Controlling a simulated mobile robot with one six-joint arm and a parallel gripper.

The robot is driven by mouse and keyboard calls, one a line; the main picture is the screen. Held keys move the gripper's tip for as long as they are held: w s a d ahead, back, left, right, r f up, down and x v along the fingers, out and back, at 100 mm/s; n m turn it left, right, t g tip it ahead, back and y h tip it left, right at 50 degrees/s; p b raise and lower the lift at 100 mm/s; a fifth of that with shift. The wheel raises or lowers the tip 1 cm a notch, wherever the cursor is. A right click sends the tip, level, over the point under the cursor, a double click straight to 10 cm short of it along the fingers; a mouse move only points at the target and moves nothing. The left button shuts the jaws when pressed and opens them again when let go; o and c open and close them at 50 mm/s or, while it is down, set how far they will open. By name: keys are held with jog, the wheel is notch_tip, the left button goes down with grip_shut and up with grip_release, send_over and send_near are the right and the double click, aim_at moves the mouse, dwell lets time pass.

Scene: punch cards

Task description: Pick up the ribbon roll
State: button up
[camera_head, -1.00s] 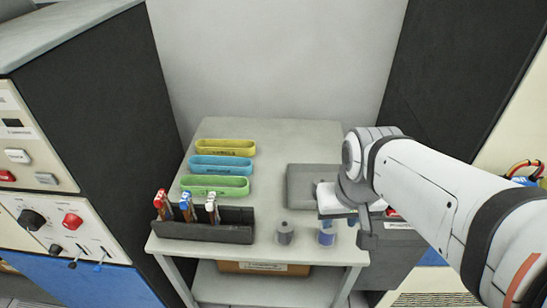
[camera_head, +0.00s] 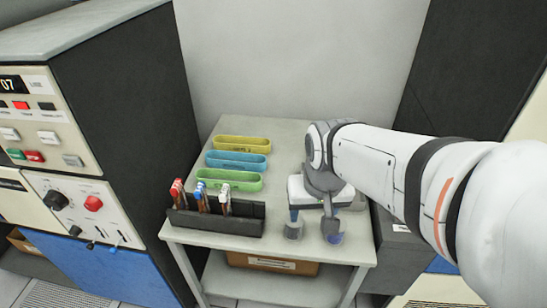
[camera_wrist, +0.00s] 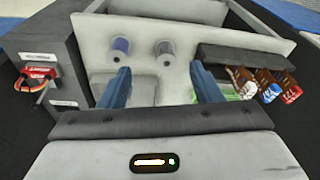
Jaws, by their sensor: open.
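Two small rolls stand near the table's front edge: a grey roll (camera_head: 293,230) and a blue roll (camera_head: 334,239) to its right. I cannot tell which is the ribbon roll. In the wrist view the blue roll (camera_wrist: 120,47) is left of the grey roll (camera_wrist: 165,50). My gripper (camera_head: 311,214) is open and empty, with blue fingers pointing down. In the head view it partly hides both rolls. In the wrist view my gripper (camera_wrist: 161,80) has the grey roll between the lines of its fingers, beyond the tips, and the blue roll near the left finger's line.
A black rack (camera_head: 225,222) with several upright red, blue and white items stands left of the rolls. Yellow (camera_head: 242,144), blue (camera_head: 237,160) and green (camera_head: 229,181) trays lie behind it. A cardboard box (camera_head: 272,264) sits on the lower shelf.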

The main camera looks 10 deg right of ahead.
jog(key=shift+o, duration=1.2)
jog(key=w+f+m+g, duration=0.1)
jog(key=w+f+m, duration=0.3)
jog(key=w+f, duration=0.2)
jog(key=shift+w+d, duration=0.15)
jog(key=shift+w, duration=0.25)
jog(key=m+g, duration=0.1)
jog(key=m, duration=0.2)
send_over(298, 221)
notch_tip(298, 221, down, 6)
jog(key=shift+f+b, duration=0.1)
jog(key=shift+b, duration=0.3)
jog(key=shift+m, duration=0.4)
jog(key=f, duration=0.5)
jog(key=w+f, duration=0.1)
jog(key=f, duration=0.2)
jog(key=shift+a+f, duration=0.2)
jog(key=shift+a, duration=0.2)
jog(key=c, duration=1.1)
jog(key=shift+c, duration=0.2)
